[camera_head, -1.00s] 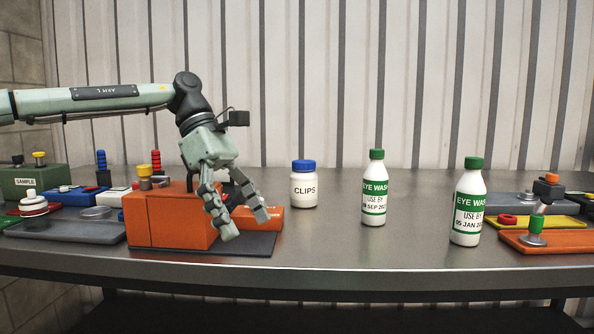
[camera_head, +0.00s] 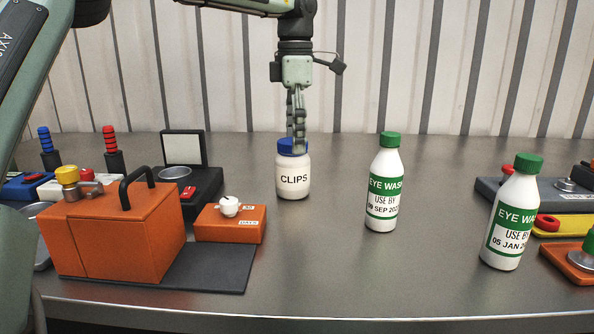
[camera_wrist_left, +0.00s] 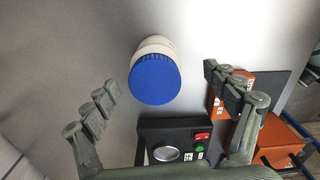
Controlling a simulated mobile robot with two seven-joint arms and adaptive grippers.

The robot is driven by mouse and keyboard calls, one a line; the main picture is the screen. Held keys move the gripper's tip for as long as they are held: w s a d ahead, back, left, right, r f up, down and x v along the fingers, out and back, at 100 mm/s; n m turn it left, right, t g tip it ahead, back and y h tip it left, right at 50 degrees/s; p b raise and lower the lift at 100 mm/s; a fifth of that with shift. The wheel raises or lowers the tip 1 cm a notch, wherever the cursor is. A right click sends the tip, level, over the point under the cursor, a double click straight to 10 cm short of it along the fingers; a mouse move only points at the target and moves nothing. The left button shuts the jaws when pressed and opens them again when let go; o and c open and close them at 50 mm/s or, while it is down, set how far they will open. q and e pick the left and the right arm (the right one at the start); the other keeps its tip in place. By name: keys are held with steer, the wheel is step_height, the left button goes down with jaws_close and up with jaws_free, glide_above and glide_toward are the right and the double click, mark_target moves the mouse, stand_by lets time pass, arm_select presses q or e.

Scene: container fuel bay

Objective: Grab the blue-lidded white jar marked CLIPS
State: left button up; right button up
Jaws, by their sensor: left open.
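The white jar marked CLIPS (camera_head: 293,181) stands upright on the steel table, left of two eye wash bottles. Its blue lid (camera_wrist_left: 155,79) faces the left wrist camera. My left gripper (camera_head: 297,145) points down at the jar; in the head view its fingers overlap the lid. In the left wrist view the open fingers (camera_wrist_left: 165,95) spread to either side, with the lid between and slightly beyond them. Whether a finger touches the jar cannot be told. My right gripper is not in view.
Two eye wash bottles (camera_head: 383,190) (camera_head: 511,220) stand to the right. The table in front of the jar is clear.

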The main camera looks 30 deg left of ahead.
mark_target(293, 162)
arm_select(q)
steer(key=shift+s+f, duration=0.1)
steer(key=shift+f, duration=0.4)
steer(key=shift+w+a+f, duration=0.1)
steer(key=shift+a+f, duration=0.1)
steer(key=shift+f, duration=0.95)
steer(key=shift+w+a+f, duration=0.1)
steer(key=shift+a+f, duration=0.1)
steer(key=shift+f, duration=0.95)
steer(key=c, duration=1.4)
